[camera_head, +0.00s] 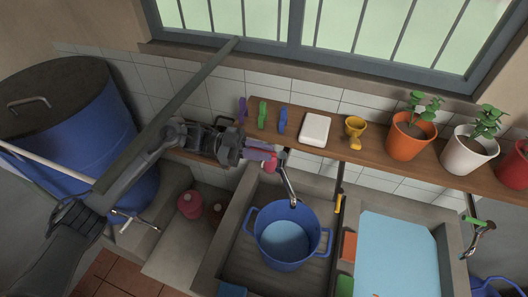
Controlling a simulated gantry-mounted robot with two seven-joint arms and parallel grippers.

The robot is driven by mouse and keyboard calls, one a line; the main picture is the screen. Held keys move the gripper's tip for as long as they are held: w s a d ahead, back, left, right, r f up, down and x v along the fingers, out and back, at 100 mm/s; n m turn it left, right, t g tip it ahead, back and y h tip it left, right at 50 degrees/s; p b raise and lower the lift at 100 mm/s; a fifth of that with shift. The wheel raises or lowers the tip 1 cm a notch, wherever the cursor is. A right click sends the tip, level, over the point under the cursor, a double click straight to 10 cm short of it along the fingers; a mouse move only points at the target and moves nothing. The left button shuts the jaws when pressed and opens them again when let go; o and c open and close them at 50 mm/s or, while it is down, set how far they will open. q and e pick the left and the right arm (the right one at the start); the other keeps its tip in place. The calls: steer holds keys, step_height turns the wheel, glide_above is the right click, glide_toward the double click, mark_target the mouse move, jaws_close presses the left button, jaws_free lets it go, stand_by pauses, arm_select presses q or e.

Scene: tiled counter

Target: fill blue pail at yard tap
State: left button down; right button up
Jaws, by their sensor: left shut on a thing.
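The blue pail (266,241) stands upright in the middle stone sink, with both side handles showing. A flat, light-blue surface that looks like water shows inside it. The metal tap (289,183) comes from the wall, and its spout points down over the pail's back rim. I cannot make out a stream. My left gripper (262,156) is at the top of the tap, shut on its red-pink handle (269,164). The gripper partly hides the handle. My right gripper is not in view.
A shelf (376,158) above the sink holds pegs, a white block, a yellow cup and potted plants. A light-blue-filled basin (448,270) and a green-handled tap (480,223) are at right. A lidded blue barrel (90,125) and pink-red bottles (190,204) are at left.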

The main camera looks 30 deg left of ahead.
arm_select(q)
steer(key=c, duration=1.1)
jaws_free()
steer(key=shift+b+v, duration=1.55)
steer(key=shift+v, duration=3.85)
